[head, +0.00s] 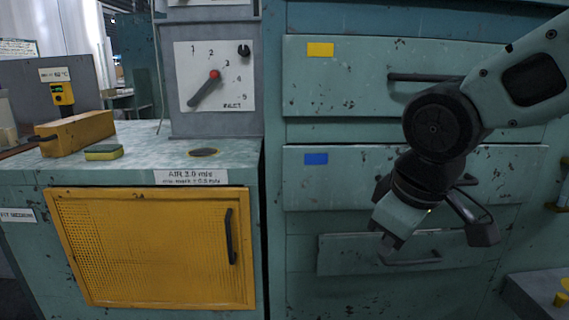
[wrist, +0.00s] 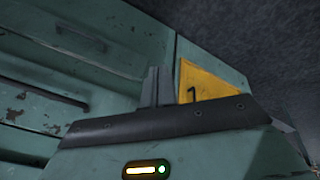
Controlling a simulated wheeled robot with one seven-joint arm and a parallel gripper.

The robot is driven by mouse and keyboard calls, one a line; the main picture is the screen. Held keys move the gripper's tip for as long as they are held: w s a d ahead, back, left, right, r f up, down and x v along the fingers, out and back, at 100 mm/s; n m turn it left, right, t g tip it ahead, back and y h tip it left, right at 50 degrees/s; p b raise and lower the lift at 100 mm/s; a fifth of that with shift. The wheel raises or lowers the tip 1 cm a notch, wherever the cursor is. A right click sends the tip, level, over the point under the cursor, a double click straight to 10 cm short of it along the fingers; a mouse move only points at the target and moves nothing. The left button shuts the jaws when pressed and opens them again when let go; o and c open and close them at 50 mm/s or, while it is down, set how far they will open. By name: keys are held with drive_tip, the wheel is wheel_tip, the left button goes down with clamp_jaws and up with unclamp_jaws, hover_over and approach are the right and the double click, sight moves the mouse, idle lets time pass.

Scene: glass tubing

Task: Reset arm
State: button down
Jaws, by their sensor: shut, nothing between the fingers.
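My arm reaches in from the right in the head view, in front of a teal drawer cabinet (head: 350,100). My gripper (head: 388,246) points down in front of the cabinet's lower drawers and is shut with nothing held. In the wrist view the gripper's fingertips (wrist: 157,86) stand together as a narrow grey shape. The top drawer has a yellow label and the middle one a blue label. The lower drawer (head: 345,255) stands out a little and sits partly behind my gripper.
To the left is a teal bench with a yellow mesh door (head: 150,245) and a black handle. On it are a yellow block (head: 75,133), a sponge (head: 104,152) and a dial panel (head: 214,76) with a red-knobbed lever. A low grey platform (head: 540,290) is at lower right.

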drive_tip(key=s+a+f+m+g+p, duration=0.15)
drive_tip(key=s+f, duration=0.25)
drive_tip(key=s, duration=0.4)
drive_tip(key=s+f+g, duration=0.2)
drive_tip(key=s+f, duration=0.1)
drive_tip(key=s, duration=0.5)
wheel_tip(320, 180, up, 23)
drive_tip(key=p, duration=2.2)
drive_tip(key=shift+w+f, duration=0.15)
drive_tip(key=shift+p, duration=0.3)
